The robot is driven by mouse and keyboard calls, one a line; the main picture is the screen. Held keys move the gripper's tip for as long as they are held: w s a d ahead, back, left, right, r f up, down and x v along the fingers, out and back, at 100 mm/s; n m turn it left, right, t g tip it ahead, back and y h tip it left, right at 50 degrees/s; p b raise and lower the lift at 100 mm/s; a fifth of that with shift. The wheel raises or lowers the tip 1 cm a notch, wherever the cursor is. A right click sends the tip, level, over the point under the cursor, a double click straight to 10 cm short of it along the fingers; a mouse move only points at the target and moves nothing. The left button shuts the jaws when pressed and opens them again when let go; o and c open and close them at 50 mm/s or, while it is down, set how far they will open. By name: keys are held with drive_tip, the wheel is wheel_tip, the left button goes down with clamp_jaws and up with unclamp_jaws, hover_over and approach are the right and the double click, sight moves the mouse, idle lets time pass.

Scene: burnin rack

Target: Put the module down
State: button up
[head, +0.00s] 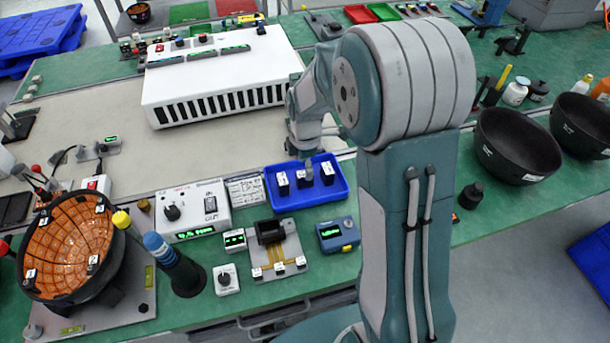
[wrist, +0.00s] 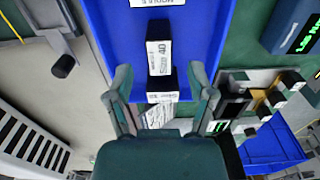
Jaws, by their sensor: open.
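A blue tray (head: 342,190) on the green bench holds three small black modules with white labels: a left one (head: 283,184), a middle one (head: 304,180) and a right one (head: 327,174). In the wrist view the tray (wrist: 110,22) fills the upper middle. My gripper (wrist: 160,72) is open, with one finger on each side of a black module with white labels (wrist: 159,58). A gap shows between each finger and the module. Another black and white-labelled face (wrist: 162,97) shows nearer the palm; I cannot tell whether it belongs to the same module. My arm partly hides the tray's surroundings in the head view.
A white power box (head: 195,210) stands left of the tray. A test board with a black socket (head: 272,234) and a blue meter (head: 338,235) are in front. A large white vented unit (head: 220,75) is behind. Black bowls (head: 515,145) stand right; an orange-lined bowl (head: 70,245) stands left.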

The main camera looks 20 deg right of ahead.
wheel_tip(320, 180, up, 6)
drive_tip(key=shift+r, duration=0.2)
drive_tip(key=s+r+m+t, duration=0.2)
drive_tip(key=s+r+m, duration=0.4)
drive_tip(key=s+m, duration=0.3)
drive_tip(key=s+r+m+t, duration=0.3)
drive_tip(key=s+r+m, duration=0.4)
drive_tip(key=s, duration=0.6)
drive_tip(key=shift+r+m+t, duration=0.25)
drive_tip(key=shift+m+t, duration=0.05)
drive_tip(key=shift+m, duration=0.7)
drive_tip(key=shift+w, duration=0.1)
